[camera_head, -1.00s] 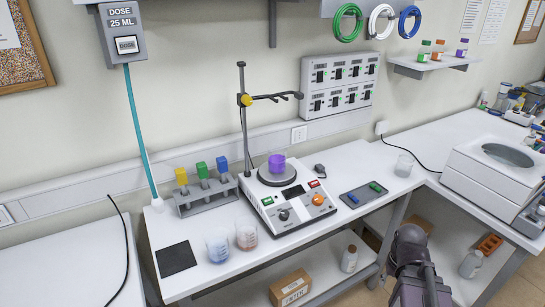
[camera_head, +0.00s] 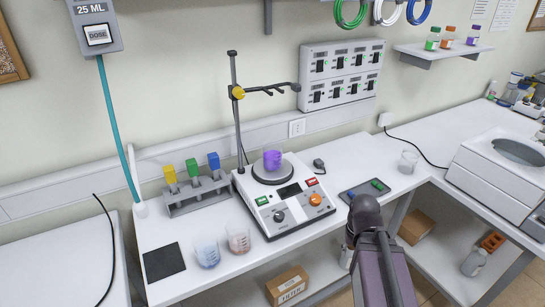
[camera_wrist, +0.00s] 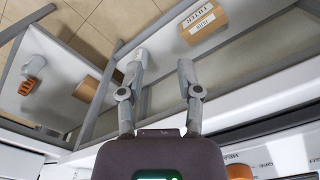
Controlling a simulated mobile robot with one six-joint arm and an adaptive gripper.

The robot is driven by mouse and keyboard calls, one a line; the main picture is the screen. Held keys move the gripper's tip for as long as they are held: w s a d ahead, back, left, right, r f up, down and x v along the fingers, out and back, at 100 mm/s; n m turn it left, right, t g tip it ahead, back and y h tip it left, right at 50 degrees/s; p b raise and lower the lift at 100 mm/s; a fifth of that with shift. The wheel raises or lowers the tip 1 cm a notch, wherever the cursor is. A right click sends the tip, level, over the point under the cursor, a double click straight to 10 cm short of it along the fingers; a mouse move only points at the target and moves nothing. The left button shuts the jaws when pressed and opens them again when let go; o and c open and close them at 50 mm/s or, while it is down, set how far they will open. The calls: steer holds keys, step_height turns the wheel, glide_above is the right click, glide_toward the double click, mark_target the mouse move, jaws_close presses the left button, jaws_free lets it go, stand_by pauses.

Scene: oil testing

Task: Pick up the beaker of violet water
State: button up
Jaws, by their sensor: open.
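The beaker of violet water (camera_head: 272,160) stands upright on the round grey plate of the white stirrer (camera_head: 290,214), on the bench in the head view. It is not in the wrist view. My gripper (camera_wrist: 161,66) shows in the wrist view with its two fingers spread apart and nothing between them. In the head view only my dark arm shows at the lower right, in front of the bench; its fingers are hidden there. My arm is well apart from the beaker, to its right and nearer the camera.
A stand (camera_head: 238,110) with a side clamp rises just behind and left of the beaker. Two beakers, bluish (camera_head: 207,252) and reddish (camera_head: 238,238), stand left of the stirrer. A coloured-block rack (camera_head: 196,194) is farther left. A dark tray (camera_head: 365,190) and an empty beaker (camera_head: 408,162) are right.

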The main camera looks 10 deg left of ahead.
steer(key=shift+a, duration=0.2)
steer(key=w+a+r+n+t+p, duration=0.1)
steer(key=w+a+r+p, duration=0.6)
steer(key=r+p, duration=0.2)
steer(key=w+a+r+n+t+y+p, duration=0.1)
steer(key=w+a+r+t+p, duration=0.1)
steer(key=w+a+r+p, duration=0.5)
steer(key=w+a+r+n+t+p, duration=0.1)
steer(key=w+a+r+p, duration=0.6)
steer(key=r+p, duration=0.5)
steer(key=shift+w+a+r, duration=0.25)
steer(key=shift+a+r, duration=0.1)
steer(key=shift+r, duration=0.6)
steer(key=shift+f, duration=0.1)
steer(key=b, duration=0.7)
glide_above(273, 156)
steer(key=w+d, duration=0.2)
steer(key=d, duration=0.1)
step_height(273, 156, down, 8)
steer(key=r, duration=0.1)
steer(key=shift+s+f, duration=0.15)
steer(key=shift+f, duration=0.25)
steer(key=shift+b, duration=0.3)
steer(key=shift+w+b+x, duration=0.15)
steer(key=shift+b+x, duration=1)
steer(key=shift+x, duration=0.15)
steer(key=shift+w+b+x, duration=0.15)
steer(key=shift+b+x, duration=0.95)
steer(key=shift+x, duration=0.25)
